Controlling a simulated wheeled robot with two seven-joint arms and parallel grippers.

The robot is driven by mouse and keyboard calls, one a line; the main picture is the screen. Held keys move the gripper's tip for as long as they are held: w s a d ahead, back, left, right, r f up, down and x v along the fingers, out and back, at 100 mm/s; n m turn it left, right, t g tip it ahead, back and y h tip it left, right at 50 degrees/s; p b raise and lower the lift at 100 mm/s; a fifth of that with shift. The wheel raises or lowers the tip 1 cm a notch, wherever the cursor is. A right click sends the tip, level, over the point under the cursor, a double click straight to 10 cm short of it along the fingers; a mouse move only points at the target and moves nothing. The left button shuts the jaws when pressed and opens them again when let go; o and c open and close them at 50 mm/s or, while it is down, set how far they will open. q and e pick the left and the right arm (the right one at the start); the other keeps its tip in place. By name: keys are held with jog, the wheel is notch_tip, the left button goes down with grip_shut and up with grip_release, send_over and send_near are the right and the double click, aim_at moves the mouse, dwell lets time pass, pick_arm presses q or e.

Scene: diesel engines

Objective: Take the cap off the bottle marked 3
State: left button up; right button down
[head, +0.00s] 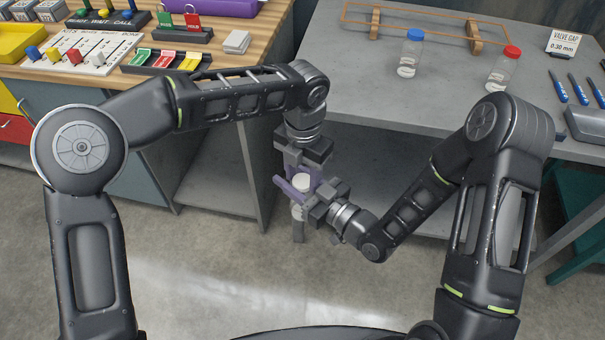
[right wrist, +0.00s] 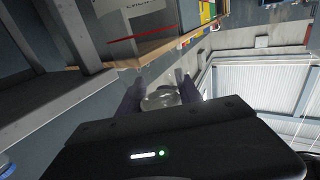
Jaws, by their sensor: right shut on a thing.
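A small bottle (head: 297,212) with a white cap (head: 302,181) is held in the air between my two grippers, in front of the grey bench. It looks roughly upright; no number on it can be read. My right gripper (head: 297,191) is shut on the bottle from the side. In the right wrist view the clear bottle (right wrist: 160,100) shows between the two fingers. My left gripper (head: 303,168) points down just above the cap; whether its fingers touch the cap or are open is hidden by the overlap. Two other bottles, blue-capped (head: 409,58) and red-capped (head: 503,70), stand on the bench.
The grey bench (head: 365,90) also holds a wooden rack (head: 420,25), a valve gap card (head: 564,44) and blue-handled tools (head: 578,89). A wooden bench (head: 262,32) with coloured blocks and trays is at left. Floor below the grippers is clear.

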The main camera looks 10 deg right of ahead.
pick_arm(q)
grip_shut()
jog(key=o, duration=0.7)
grip_release()
jog(key=shift+o, duration=0.2)
jog(key=shift+r, duration=0.1)
jog(key=shift+r, duration=2.2)
